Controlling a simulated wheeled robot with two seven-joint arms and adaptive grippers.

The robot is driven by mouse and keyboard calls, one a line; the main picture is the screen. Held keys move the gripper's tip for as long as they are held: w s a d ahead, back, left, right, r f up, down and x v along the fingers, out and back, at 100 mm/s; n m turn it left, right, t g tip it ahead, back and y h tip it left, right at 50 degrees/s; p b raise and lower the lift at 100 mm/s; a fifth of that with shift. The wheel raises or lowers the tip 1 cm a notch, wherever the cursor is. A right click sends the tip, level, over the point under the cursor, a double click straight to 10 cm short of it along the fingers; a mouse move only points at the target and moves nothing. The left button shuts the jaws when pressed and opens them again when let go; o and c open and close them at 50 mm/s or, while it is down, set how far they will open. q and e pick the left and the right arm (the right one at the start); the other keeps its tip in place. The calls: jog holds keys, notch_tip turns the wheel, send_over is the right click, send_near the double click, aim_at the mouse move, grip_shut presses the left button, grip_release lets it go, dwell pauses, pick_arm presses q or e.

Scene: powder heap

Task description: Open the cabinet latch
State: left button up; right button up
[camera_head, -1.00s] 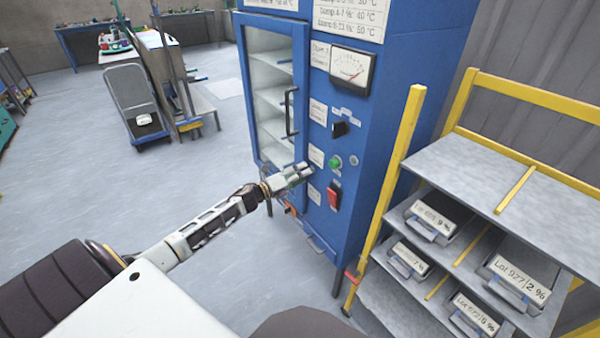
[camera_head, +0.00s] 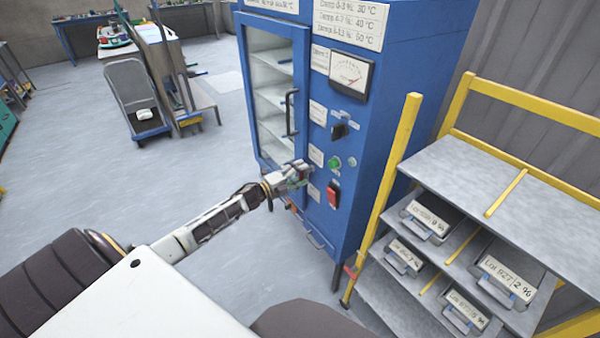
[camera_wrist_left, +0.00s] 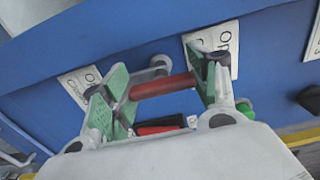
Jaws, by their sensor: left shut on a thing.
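The blue cabinet (camera_head: 366,160) stands at the centre of the head view, with its glass door (camera_head: 273,75) closed. My left gripper (camera_head: 298,173) is at the cabinet front, near the door's lower right edge, and hides the latch there. In the left wrist view its two green-padded fingers (camera_wrist_left: 163,88) stand on either side of the latch's red bar (camera_wrist_left: 164,86) and are shut on it. A grey pivot (camera_wrist_left: 161,62) shows behind the bar. My right gripper is not in view.
A red switch (camera_head: 334,194), a green button (camera_head: 334,163) and a black knob (camera_head: 339,130) sit right of the latch. The black door handle (camera_head: 290,112) is above. A yellow-framed shelf (camera_head: 470,180) with labelled boxes stands at right.

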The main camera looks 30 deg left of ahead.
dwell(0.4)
pick_arm(q)
jog(key=o, duration=1)
jog(key=shift+o, duration=0.2)
jog(key=shift+s+a, duration=0.1)
jog(key=v, duration=1.1)
jog(key=shift+s+a, duration=0.15)
jog(key=shift+s, duration=0.2)
jog(key=shift+f, duration=0.1)
